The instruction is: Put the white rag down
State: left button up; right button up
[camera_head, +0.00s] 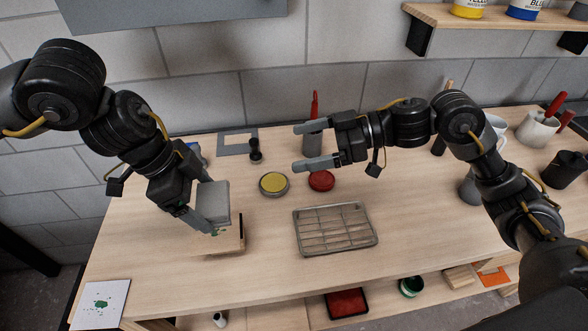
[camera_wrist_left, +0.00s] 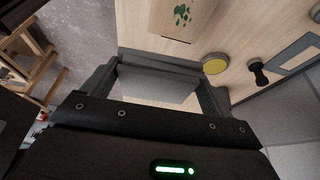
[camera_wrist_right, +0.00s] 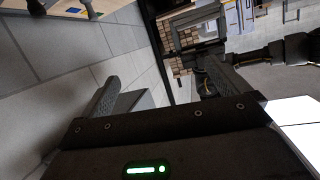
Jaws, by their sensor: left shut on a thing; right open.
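The white rag (camera_head: 214,200) looks like a pale grey folded block. My left gripper (camera_head: 207,217) is shut on it, and it shows between the two fingers in the left wrist view (camera_wrist_left: 157,84). The rag is above or at a small wooden board (camera_head: 235,243) with green paint marks; I cannot tell whether they touch. The board's green marks also show in the left wrist view (camera_wrist_left: 182,14). My right gripper (camera_head: 297,147) is open and empty over the back middle of the table, its fingers pointing left.
On the table (camera_head: 160,275) are a yellow paint tin (camera_head: 274,184), a red one (camera_head: 321,180), a wire rack (camera_head: 336,229) and a dark stamp-like tool (camera_head: 255,150). A card with a green blot (camera_head: 101,304) lies at front left. Bare wood lies between board and rack.

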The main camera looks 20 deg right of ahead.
aim_at(229, 199)
jog(key=s+a+f+n+g+h, duration=0.1)
jog(key=s+a+n+g, duration=0.2)
jog(key=s+a, duration=0.15)
jog(key=shift+t, duration=0.3)
jog(key=x, duration=1.1)
jog(key=shift+s+a+f, duration=0.25)
jog(key=shift+s, duration=0.1)
